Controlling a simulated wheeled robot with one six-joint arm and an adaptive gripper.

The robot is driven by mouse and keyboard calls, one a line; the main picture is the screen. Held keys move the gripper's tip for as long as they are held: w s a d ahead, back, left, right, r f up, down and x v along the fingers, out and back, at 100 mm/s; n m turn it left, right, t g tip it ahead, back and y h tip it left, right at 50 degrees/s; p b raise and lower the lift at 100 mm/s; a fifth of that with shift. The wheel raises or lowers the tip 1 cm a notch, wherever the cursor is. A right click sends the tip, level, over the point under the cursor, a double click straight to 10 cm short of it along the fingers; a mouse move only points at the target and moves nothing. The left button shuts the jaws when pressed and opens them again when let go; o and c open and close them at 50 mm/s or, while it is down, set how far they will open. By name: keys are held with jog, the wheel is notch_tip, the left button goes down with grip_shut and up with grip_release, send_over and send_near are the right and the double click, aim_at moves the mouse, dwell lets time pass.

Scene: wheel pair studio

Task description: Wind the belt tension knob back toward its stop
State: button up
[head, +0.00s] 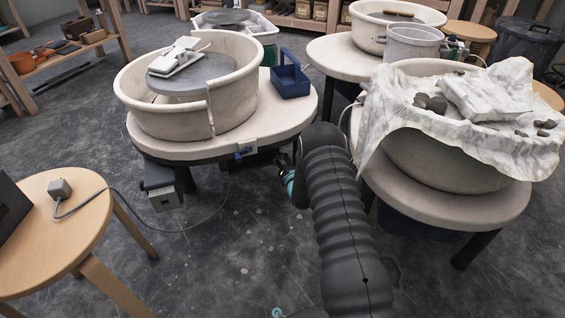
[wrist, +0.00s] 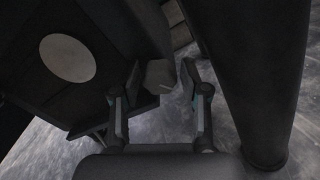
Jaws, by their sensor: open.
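A grey, faceted piece that looks like the belt tension knob (wrist: 160,75) shows in the wrist view, between and just beyond my fingertips. My gripper (wrist: 163,66) is open around that line, with one finger to each side; I cannot tell whether either finger touches it. In the head view my gripper (head: 287,178) is mostly hidden behind my dark arm, low at the right edge of the left pottery wheel (head: 225,148). The knob cannot be made out in the head view.
A thick dark leg (wrist: 262,70) stands close right of my gripper. A dark panel with a pale disc (wrist: 67,58) is at left. A blue caddy (head: 290,82) sits on the left wheel's table. A second wheel (head: 440,208) under plastic stands right. A cable crosses the floor.

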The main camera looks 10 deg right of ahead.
jog(key=s+d, duration=0.2)
jog(key=s, duration=0.9)
jog(key=shift+s, duration=0.35)
